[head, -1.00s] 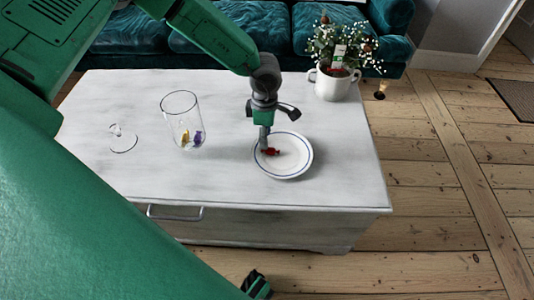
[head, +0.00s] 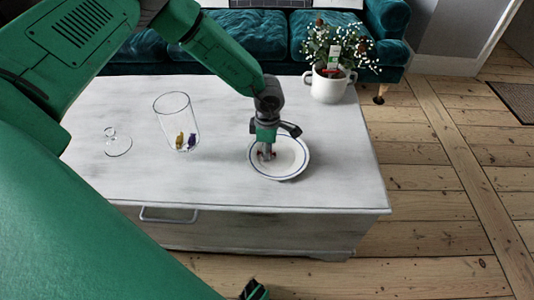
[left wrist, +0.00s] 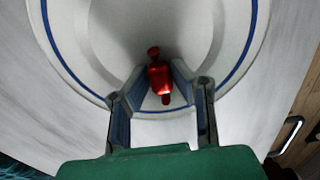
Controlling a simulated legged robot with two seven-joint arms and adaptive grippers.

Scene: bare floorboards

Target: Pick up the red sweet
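The red sweet (left wrist: 159,78) lies between the two fingers of my left gripper (left wrist: 160,82) in the left wrist view. The fingertips sit close against its sides, over the white plate (left wrist: 235,25) with a blue ring. In the head view my left gripper (head: 267,153) points down at the plate (head: 295,170), and only bits of the red sweet (head: 261,154) show around the fingers. The gripper looks shut on the sweet, at about plate level. My right gripper (head: 254,290) shows only in part at the bottom edge, and its fingers cannot be made out.
A tall glass (head: 176,120) with yellow and purple sweets stands left of the plate on the white chest (head: 210,185). A small clear glass piece (head: 117,145) is farther left. A white pot with flowers (head: 330,88) stands at the back right. The chest's front right is clear.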

